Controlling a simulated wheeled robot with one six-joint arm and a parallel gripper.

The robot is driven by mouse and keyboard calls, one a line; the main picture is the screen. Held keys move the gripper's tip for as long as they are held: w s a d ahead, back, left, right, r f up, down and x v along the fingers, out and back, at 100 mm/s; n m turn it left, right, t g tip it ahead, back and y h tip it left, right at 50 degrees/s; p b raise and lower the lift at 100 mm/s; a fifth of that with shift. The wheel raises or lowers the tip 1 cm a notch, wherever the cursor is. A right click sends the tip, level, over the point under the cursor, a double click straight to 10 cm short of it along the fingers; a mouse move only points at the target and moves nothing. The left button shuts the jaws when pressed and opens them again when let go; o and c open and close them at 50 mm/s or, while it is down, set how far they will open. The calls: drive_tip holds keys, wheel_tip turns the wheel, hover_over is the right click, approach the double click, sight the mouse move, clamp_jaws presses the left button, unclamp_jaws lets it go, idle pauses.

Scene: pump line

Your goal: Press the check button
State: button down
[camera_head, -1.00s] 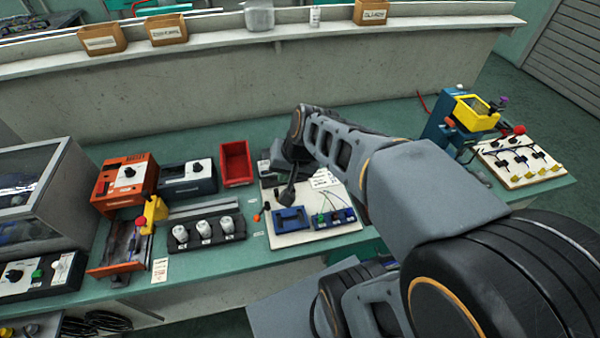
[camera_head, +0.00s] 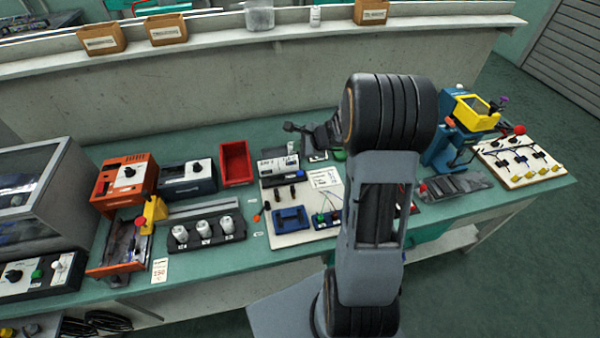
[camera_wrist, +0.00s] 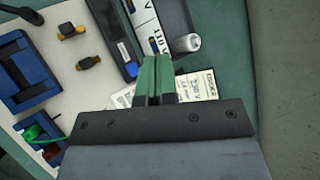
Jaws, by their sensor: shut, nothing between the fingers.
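My gripper (camera_wrist: 156,62) shows in the wrist view with its two green fingers together and nothing between them. Beyond the fingertips is a black-and-white meter box (camera_wrist: 122,38) marked with a voltage, with a small blue button (camera_wrist: 131,69) at its near end. I cannot tell for sure whether this is the check button, or whether the fingers touch the box. In the head view the meter box (camera_head: 277,166) stands at the back of a white board (camera_head: 280,238). There my gripper is right of the box, its fingertips not clear behind my arm.
A silver cylinder (camera_wrist: 187,43) is beside the box. A printed card (camera_head: 325,178), two black pegs (camera_wrist: 88,63) and a blue bracket (camera_head: 290,218) are on the board. A red bin (camera_head: 235,163) stands to the left. A yellow-and-blue machine (camera_head: 470,112) stands to the right.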

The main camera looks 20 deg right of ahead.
drive_tip(key=shift+f, duration=0.15)
drive_tip(key=b, duration=0.6)
hover_over(300, 173)
wheel_tip(300, 173, down, 7)
drive_tip(key=shift+f+b, duration=0.6)
drive_tip(key=shift+f, duration=0.15)
drive_tip(key=shift+f, duration=0.15)
idle(1.4)
drive_tip(key=shift+f+b, duration=0.3)
drive_tip(key=shift+b, duration=0.3)
drive_tip(key=shift+f+b, duration=0.4)
drive_tip(key=shift+b, duration=0.1)
idle(0.5)
drive_tip(key=shift+r, duration=0.1)
drive_tip(key=shift+r+p, duration=0.6)
drive_tip(key=shift+r, duration=0.2)
